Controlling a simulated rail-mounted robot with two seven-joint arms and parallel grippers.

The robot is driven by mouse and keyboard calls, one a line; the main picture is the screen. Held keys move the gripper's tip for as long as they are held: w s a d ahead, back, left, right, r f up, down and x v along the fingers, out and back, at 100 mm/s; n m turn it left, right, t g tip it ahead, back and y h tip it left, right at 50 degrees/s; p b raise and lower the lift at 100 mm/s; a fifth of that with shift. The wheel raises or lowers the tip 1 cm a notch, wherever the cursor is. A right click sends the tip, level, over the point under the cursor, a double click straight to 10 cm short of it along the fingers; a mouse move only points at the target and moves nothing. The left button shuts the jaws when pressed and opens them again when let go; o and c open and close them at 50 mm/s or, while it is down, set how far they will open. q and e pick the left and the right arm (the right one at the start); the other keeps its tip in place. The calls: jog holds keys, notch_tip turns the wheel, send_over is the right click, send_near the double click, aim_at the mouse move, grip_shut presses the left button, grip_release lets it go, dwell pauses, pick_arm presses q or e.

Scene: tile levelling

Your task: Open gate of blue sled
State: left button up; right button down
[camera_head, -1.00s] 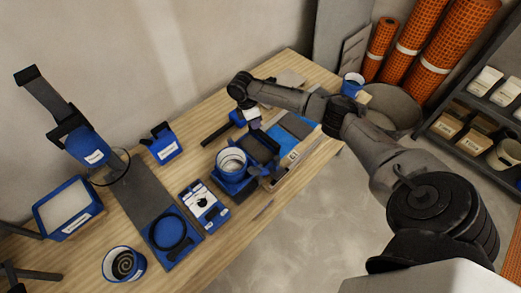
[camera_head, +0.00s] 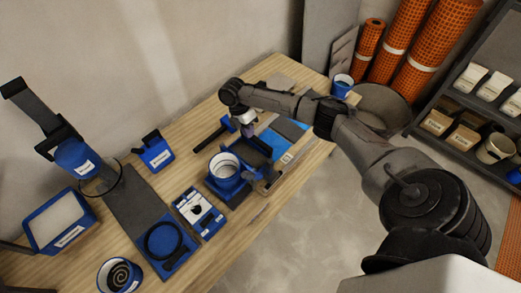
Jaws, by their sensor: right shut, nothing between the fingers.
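The blue sled (camera_head: 213,187) sits on the wooden table near the middle of the view. A blue, white-rimmed cup (camera_head: 225,166) stands on it, and a dark open box part (camera_head: 256,151) adjoins it at the upper right. I cannot make out the gate clearly. My right gripper (camera_head: 247,130) points down at the far edge of the dark box part, close to or touching it. It is shut and empty. My arm comes in from the right. My left gripper is not in view.
Left of the sled lie a blue-and-white box (camera_head: 199,212), a dark board (camera_head: 136,200) and a blue tray with a black ring (camera_head: 165,245).

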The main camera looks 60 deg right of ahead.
aim_at(270, 168)
jog(key=s+a+f+b, duration=0.1)
jog(key=s+f, duration=0.6)
jog(key=f, duration=0.2)
jog(key=shift+s+a, duration=0.3)
jog(key=shift+a, duration=0.05)
jog(key=shift+a, duration=0.1)
